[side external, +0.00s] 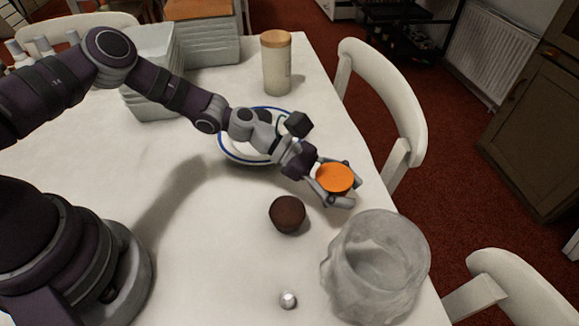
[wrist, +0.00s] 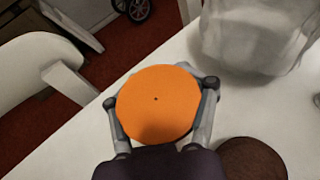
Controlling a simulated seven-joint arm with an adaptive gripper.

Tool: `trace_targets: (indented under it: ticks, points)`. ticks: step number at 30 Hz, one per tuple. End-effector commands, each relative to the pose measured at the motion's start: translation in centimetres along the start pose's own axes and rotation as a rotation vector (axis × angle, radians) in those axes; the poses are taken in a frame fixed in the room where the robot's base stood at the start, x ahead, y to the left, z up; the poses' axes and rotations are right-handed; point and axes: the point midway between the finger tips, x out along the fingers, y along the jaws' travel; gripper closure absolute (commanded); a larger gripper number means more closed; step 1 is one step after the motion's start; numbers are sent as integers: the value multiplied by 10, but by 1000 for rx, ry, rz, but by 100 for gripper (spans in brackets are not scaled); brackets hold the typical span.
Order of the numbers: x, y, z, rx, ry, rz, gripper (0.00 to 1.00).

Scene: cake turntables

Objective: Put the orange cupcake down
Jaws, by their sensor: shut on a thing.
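The orange cupcake (side external: 335,177) shows as a flat orange disc on top. My gripper (side external: 336,188) is shut on it, with a finger on either side, near the table's right edge. In the wrist view the orange cupcake (wrist: 155,104) sits between the two fingers of my gripper (wrist: 158,108). Its underside is hidden, and I cannot tell whether it touches the table.
A dark brown ball-like cake (side external: 287,214) stands close by on the white table (side external: 215,270). A blue-rimmed plate (side external: 228,150) lies behind my gripper. A small silver ball (side external: 288,299) is in front.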

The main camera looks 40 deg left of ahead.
Motion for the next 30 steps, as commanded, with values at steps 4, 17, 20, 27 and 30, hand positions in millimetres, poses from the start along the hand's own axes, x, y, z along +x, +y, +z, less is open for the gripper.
trace_targets:
  ticks: [4, 17, 20, 27, 30]
  points:
    - [15, 13, 4, 3, -1, -1, 87]
    - [34, 20, -28, 1, 1, 0, 87]
    - [34, 20, -27, 2, 0, 0, 87]
    - [34, 20, -30, 2, 0, 1, 42]
    - [34, 20, -30, 2, 0, 0, 29]
